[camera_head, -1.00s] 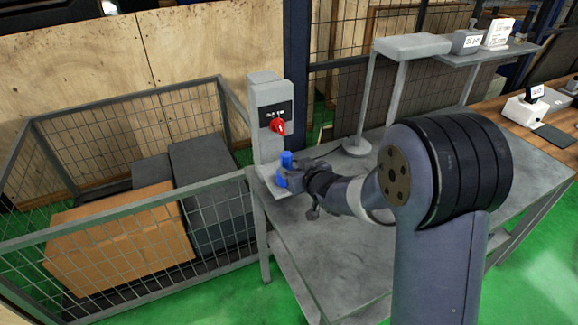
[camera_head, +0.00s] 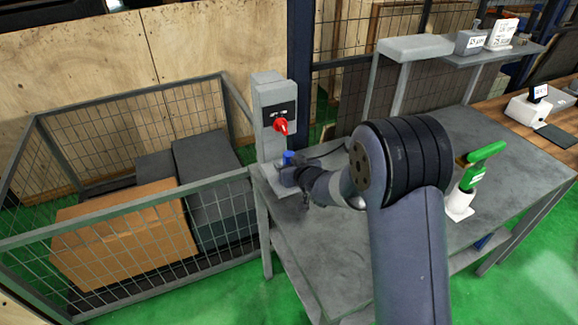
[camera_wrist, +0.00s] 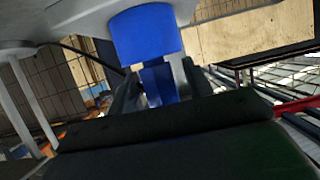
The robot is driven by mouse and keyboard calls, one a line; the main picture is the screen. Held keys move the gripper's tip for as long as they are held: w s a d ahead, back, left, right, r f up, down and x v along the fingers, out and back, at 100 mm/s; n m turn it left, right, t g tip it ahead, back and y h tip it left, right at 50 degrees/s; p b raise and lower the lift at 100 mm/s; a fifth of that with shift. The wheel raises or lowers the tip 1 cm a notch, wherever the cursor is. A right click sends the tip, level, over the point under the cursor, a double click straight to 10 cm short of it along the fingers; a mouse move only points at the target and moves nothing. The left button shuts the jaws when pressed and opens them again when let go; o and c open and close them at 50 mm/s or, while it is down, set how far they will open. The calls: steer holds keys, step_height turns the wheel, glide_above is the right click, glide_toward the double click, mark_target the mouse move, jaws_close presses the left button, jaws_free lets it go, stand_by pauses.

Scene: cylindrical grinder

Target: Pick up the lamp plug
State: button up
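The blue lamp plug (camera_head: 288,157) stands upright on the grey base of the switch post at the table's left corner. In the wrist view the plug (camera_wrist: 148,36) shows a wide blue top and a narrower blue part below it. My gripper (camera_head: 287,174) is low at the plug, with its fingers covering the plug's lower part in the head view. In the wrist view my gripper (camera_wrist: 157,88) has one finger on each side of the narrower part. Whether the fingers press on it I cannot tell. The plug's bottom is hidden.
The grey switch post (camera_head: 272,95) with a red knob (camera_head: 281,126) rises right behind the plug. A wire-mesh cage (camera_head: 125,215) holding boxes adjoins on the left. A green-handled tool (camera_head: 477,165) stands on the grey table (camera_head: 335,255), right of my arm. The table's front is clear.

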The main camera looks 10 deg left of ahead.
steer(key=c, duration=1)
steer(key=shift+r, duration=0.1)
